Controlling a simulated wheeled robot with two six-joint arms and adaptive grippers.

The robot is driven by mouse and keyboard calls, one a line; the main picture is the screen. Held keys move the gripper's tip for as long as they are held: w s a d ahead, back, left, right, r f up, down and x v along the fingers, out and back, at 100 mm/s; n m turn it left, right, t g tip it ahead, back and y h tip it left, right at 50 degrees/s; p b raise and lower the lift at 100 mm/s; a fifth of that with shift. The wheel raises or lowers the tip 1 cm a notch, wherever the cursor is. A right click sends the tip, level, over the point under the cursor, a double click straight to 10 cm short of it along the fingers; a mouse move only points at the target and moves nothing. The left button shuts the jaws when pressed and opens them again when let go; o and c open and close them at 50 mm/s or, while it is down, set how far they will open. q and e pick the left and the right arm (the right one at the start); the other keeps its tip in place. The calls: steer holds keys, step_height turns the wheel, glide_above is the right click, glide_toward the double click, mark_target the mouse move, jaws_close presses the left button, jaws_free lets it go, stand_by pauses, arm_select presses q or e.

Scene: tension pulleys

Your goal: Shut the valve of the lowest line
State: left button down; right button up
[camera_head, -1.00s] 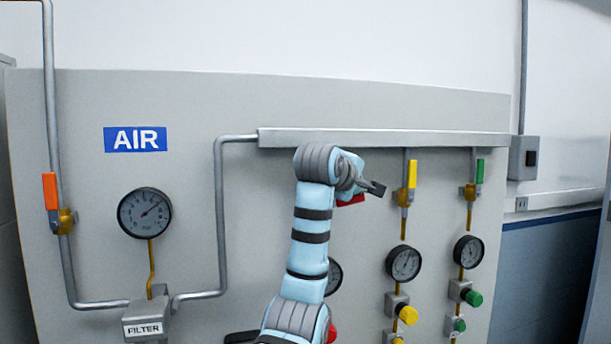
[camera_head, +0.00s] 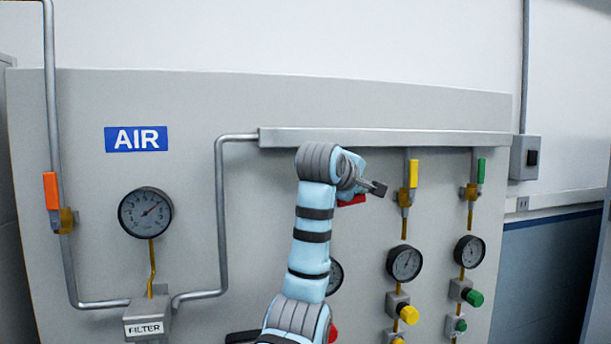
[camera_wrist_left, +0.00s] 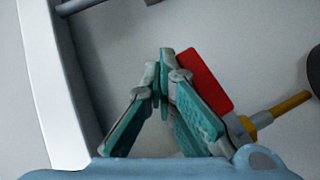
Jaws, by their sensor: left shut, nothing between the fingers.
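Three drop lines hang from the grey manifold bar (camera_head: 385,138). The yellow valve handle (camera_head: 413,174) and green valve handle (camera_head: 480,171) stand upright, along their lines. The red valve handle (camera_head: 352,200) lies nearly level, partly behind my left gripper (camera_head: 376,188). In the left wrist view the red handle (camera_wrist_left: 205,82) lies across its brass pipe (camera_wrist_left: 283,105). My left gripper (camera_wrist_left: 162,62) is shut and empty beside the red handle; I cannot tell whether they touch. The red line's gauge (camera_head: 335,276) is mostly hidden by my arm. My right gripper is out of view.
The yellow line's gauge (camera_head: 404,263) and the green line's gauge (camera_head: 469,250) are uncovered, with coloured knobs below. At left are an orange valve handle (camera_head: 51,190), a larger gauge (camera_head: 146,213) and the filter (camera_head: 147,318). A grey switch box (camera_head: 525,158) is at right.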

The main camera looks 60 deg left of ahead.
arm_select(q)
steer(key=s+d+r+p, duration=0.3)
steer(key=d+r, duration=0.3)
steer(key=r, duration=0.5)
steer(key=shift+s+d, duration=0.15)
steer(key=shift+s, duration=0.05)
stand_by(0.4)
